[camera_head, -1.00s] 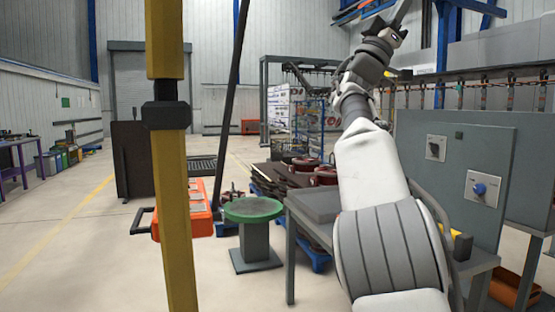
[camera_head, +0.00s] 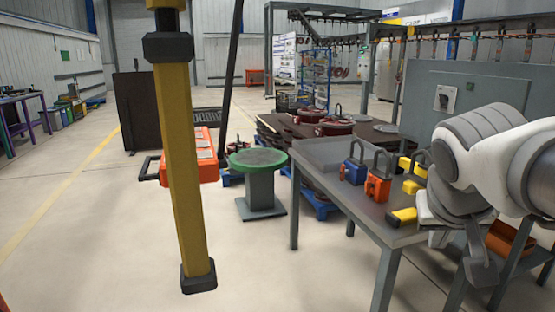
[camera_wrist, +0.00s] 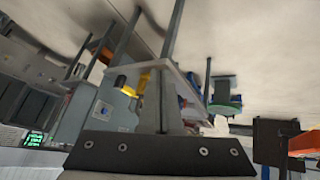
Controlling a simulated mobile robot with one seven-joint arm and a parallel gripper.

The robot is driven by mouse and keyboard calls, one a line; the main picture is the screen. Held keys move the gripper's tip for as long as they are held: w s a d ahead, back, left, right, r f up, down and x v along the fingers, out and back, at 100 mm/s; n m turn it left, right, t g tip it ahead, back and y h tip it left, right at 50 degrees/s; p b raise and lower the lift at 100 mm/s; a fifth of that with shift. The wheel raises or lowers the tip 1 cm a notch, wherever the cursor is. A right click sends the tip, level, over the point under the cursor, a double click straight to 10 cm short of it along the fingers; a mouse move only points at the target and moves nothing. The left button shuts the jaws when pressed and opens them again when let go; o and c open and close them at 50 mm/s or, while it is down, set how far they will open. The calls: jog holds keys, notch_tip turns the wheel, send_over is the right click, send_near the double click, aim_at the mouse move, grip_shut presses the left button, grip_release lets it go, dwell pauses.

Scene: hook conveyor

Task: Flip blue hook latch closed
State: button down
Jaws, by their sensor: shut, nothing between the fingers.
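The blue hook latch (camera_head: 353,172) looks like a padlock with a dark shackle loop on top. It stands on the grey table in the head view, left of a similar orange one (camera_head: 377,188). Whether its latch is open or shut is too small to tell. My gripper (camera_head: 481,272) hangs at the lower right, beside the table's right side, apart from the blue hook latch. In the wrist view my gripper (camera_wrist: 172,115) is shut with nothing visible in it.
Several yellow blocks or locks (camera_head: 402,217) lie on the grey table (camera_head: 345,205) near my arm. A grey control cabinet (camera_head: 470,90) stands behind. A green-topped stool (camera_head: 258,160) is left of the table. A yellow post (camera_head: 183,150) stands in the foreground. The floor left is clear.

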jog(key=s+a+f+n+y+p, duration=0.1)
jog(key=s+a+f+n+y, duration=0.25)
jog(key=s+a+f, duration=0.65)
notch_tip(320, 180, up, 22)
jog(key=w+p, duration=0.1)
jog(key=p, duration=1.9)
jog(key=shift+a+f+g, duration=0.2)
jog(key=shift+g, duration=0.2)
jog(key=shift+w+m, duration=0.1)
jog(key=shift+m, duration=0.15)
